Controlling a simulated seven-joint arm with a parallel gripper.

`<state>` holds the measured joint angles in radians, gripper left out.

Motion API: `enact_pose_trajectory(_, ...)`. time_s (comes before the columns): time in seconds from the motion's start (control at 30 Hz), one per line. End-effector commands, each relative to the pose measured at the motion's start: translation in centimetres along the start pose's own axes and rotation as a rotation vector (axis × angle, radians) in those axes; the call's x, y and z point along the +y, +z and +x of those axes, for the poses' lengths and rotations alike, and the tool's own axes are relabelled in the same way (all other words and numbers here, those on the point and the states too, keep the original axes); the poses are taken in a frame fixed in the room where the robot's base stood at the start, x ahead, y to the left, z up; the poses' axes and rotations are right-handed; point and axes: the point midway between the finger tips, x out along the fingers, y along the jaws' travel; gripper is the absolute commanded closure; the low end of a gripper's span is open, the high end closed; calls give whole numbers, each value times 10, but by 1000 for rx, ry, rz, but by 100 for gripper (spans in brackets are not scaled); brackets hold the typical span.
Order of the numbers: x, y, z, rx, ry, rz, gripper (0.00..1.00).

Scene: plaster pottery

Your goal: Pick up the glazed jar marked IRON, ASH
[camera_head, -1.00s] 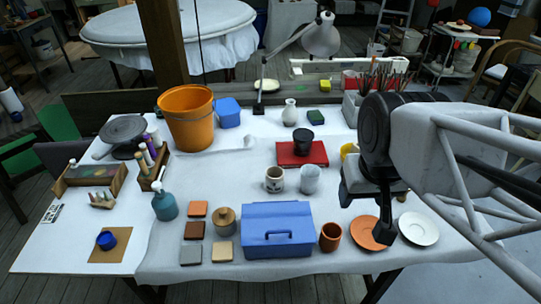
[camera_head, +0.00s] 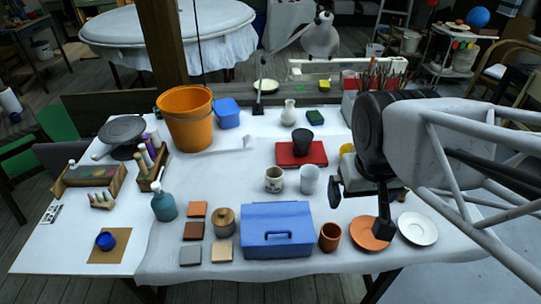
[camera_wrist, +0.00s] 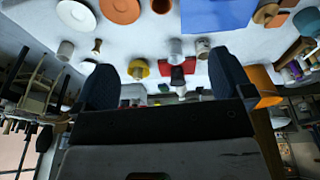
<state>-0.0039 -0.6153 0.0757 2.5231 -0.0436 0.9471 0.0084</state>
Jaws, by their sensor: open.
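I cannot read the marking IRON, ASH on any vessel. A brown lidded jar (camera_head: 224,221) stands beside the glaze tiles, left of the blue box; it appears near the top edge in the wrist view (camera_wrist: 265,14). A patterned mug (camera_head: 274,179) and a pale grey cup (camera_head: 309,179) stand behind the box. A terracotta cup (camera_head: 330,237) is right of the box. My gripper (camera_head: 360,207) is open and empty above the table's right side, over the orange saucer's area. Its two fingers stand wide apart in the wrist view (camera_wrist: 165,82).
The blue box (camera_head: 277,230) stands at the front middle. An orange saucer (camera_head: 368,234) and a white saucer (camera_head: 417,229) lie right. A red block (camera_head: 301,154) bears a black cup (camera_head: 303,141). A blue-green bottle (camera_head: 164,203) and orange bucket (camera_head: 187,118) are left.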

Motion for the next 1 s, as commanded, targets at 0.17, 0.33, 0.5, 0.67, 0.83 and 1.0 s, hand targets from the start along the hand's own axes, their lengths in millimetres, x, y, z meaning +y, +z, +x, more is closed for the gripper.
enact_pose_trajectory(0.17, 1, -13, 14, -54, 55, -100, 2)
enact_pose_trajectory(0.33, 2, -33, 31, -121, 133, -242, 2)
enact_pose_trajectory(0.5, 2, -54, 50, -193, 215, -398, 2)
enact_pose_trajectory(0.67, -1, -76, 69, -256, 292, -548, 2)
enact_pose_trajectory(0.83, -7, -99, 90, -322, 373, -710, 2)
enact_pose_trajectory(1.0, -17, -123, 113, -383, 453, -874, 2)
